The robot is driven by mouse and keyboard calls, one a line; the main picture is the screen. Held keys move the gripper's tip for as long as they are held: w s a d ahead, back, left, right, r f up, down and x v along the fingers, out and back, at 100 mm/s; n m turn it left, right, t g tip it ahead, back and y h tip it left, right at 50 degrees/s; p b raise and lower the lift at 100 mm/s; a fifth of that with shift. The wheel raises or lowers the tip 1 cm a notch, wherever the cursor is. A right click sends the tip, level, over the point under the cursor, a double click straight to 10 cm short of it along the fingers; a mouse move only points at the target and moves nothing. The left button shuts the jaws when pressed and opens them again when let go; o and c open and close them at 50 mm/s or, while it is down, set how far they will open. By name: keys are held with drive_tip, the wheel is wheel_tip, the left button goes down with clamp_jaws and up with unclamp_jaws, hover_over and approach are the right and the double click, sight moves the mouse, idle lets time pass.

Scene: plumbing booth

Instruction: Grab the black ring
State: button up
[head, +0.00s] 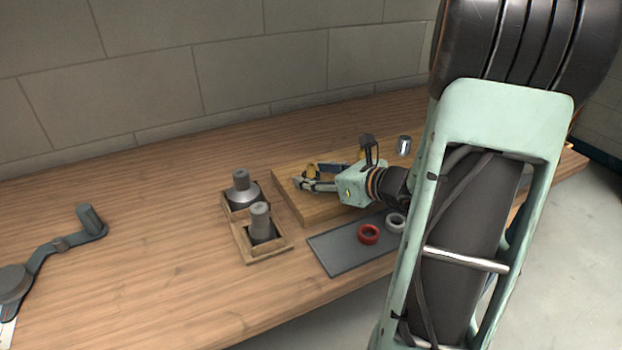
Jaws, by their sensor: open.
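I cannot make out a black ring in the head view; my arm covers part of the bench on the right. A red ring (369,234) and a pale grey ring (396,223) lie on a dark grey mat (335,258). My gripper (303,183) is open above the wooden board (290,205), pointing left, behind and to the left of the two rings. Small brass-coloured parts show around its fingers, and I cannot tell whether they touch it.
A wooden holder (249,256) with two grey stepped pieces (261,222) stands left of the board. A metal cylinder (404,145) stands at the back right. A grey cranked tool (62,243) lies at the far left. The bench (150,230) between tool and holder is clear.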

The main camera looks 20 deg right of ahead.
drive_tip(key=c, duration=0.9)
drive_tip(key=shift+r, duration=0.15)
